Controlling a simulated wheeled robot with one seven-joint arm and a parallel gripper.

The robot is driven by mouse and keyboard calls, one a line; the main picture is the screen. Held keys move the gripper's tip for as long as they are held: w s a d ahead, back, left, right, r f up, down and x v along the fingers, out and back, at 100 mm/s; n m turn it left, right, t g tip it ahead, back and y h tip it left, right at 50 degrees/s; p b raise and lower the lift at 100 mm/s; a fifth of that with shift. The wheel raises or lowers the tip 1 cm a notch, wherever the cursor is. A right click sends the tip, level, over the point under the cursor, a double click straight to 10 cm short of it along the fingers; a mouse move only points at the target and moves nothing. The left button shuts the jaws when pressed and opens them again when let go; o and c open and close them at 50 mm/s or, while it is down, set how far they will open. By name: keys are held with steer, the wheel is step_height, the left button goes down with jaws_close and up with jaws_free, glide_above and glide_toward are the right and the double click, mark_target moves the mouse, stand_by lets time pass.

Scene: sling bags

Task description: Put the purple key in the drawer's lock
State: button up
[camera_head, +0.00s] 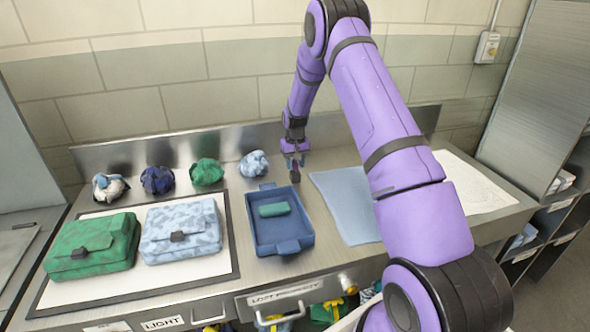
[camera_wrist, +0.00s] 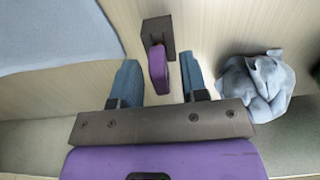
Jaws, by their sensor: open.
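The purple key (camera_wrist: 158,70) shows in the wrist view as a rounded purple tab against a dark block (camera_wrist: 157,33). My gripper (camera_wrist: 159,62) is open, with one blue-grey finger on each side of the key and gaps between. In the head view my gripper (camera_head: 293,160) is low over the back of the counter, above a small dark block (camera_head: 295,178); the purple of the key cannot be made out there. The drawer (camera_head: 285,293), labelled "LOST PROPERTY", is in the counter front.
A blue tray (camera_head: 265,244) holds a green case (camera_head: 274,210). A light blue cloth (camera_head: 342,204) lies right of it. Green (camera_head: 92,247) and pale blue (camera_head: 181,232) bags lie left. Several crumpled bundles, including a pale blue one (camera_head: 253,164), line the back near my gripper.

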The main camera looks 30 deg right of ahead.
steer(key=shift+c, duration=0.4)
jaws_close()
steer(key=shift+r, duration=0.1)
steer(key=shift+r, duration=2.9)
steer(key=shift+s, duration=0.1)
